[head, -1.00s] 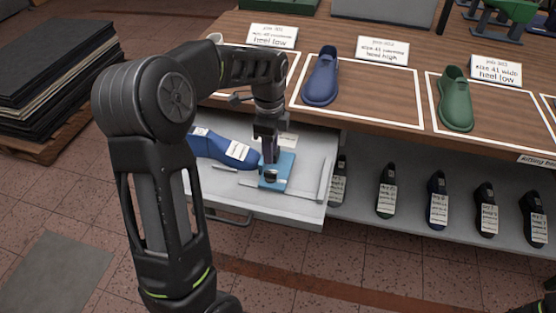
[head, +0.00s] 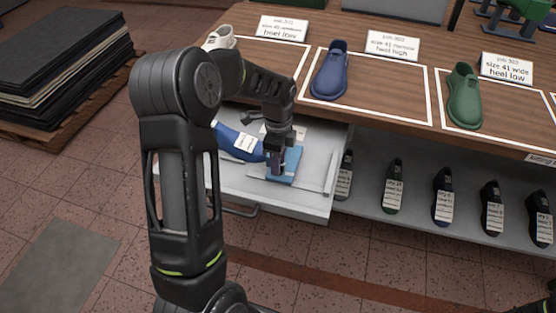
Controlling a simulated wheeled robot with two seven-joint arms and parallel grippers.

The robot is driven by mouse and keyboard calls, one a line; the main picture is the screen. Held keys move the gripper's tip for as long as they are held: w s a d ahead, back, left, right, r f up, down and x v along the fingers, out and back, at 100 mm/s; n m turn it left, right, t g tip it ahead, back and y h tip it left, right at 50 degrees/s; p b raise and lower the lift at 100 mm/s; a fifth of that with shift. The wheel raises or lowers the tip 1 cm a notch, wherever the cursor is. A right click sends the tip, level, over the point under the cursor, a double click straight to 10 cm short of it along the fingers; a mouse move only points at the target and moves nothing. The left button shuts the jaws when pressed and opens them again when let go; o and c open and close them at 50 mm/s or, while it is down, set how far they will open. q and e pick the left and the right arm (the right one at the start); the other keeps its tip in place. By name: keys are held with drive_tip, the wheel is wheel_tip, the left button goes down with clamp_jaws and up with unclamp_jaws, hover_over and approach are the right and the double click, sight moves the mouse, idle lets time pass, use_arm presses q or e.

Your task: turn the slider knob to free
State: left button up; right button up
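A blue plate (head: 291,166) lies in the open grey drawer (head: 240,188) under the table. My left gripper (head: 277,170) points down over this plate, at or just above it. It covers the place where a small dark knob would show, so I cannot make out the knob or its setting. I cannot tell whether the fingers are open, shut or touching something. My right gripper is not in view.
A blue last (head: 238,143) with a white label lies in the drawer left of the plate. Labelled lasts (head: 394,186) stand on the shelf to the right. Shoes (head: 330,72) stand on the wooden tabletop above. Dark sheets (head: 55,65) are stacked at the far left.

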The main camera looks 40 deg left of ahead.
use_arm(q)
drive_tip(key=shift+c, duration=0.3)
clamp_jaws()
idle(0.3)
